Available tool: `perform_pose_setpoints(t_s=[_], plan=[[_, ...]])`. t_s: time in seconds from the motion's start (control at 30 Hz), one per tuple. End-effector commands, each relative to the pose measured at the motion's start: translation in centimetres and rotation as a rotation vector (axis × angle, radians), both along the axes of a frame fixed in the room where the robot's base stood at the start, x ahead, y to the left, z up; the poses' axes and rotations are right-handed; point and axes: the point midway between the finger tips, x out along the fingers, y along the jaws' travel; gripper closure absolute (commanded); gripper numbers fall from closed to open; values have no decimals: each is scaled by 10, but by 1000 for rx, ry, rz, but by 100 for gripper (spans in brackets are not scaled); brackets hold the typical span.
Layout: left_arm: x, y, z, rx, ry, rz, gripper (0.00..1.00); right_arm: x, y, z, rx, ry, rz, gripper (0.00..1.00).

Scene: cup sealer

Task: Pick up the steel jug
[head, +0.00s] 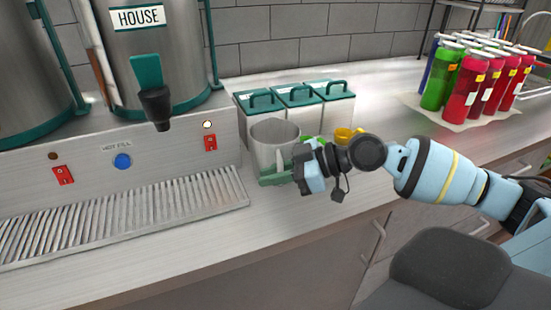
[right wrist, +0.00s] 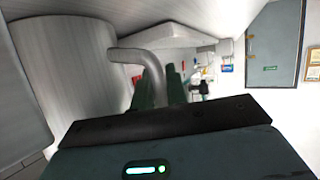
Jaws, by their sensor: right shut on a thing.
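The steel jug (head: 272,139) is a grey metal vessel, upright, at the counter's middle beside the dispenser's drip tray. My right gripper (head: 299,165) is at the jug's near right side and is shut on its handle. In the right wrist view the jug's wall (right wrist: 70,75) fills the left, and its curved handle (right wrist: 140,55) comes in to the green fingers of my right gripper (right wrist: 158,85). The jug's base is partly hidden, so I cannot tell whether it touches the counter. My left gripper is out of view.
The dispenser (head: 155,50) labelled HOUSE and its drip tray (head: 120,215) stand left. White bins with green lids (head: 297,95) are behind the jug. A yellow cup (head: 344,134) is close to my right wrist. Several red and green bottles (head: 465,85) stand at back right.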

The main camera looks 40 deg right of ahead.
Motion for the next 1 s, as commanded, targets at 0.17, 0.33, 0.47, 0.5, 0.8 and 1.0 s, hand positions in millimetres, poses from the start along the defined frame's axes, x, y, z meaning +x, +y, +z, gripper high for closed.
perform_pose_setpoints(t_s=[0.17,0.33,0.47,0.5,0.8,1.0], plan=[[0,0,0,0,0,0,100,0,0,1,-1,-4,-1,100],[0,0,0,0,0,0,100,1,0,3,-1,-5,0,100],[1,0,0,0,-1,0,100,1,0,16,-2,-8,0,100],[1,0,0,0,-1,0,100,1,0,23,-2,-10,0,100],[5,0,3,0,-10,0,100,0,0,78,-1,-10,1,100],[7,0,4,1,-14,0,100,0,0,98,1,-7,0,100]])
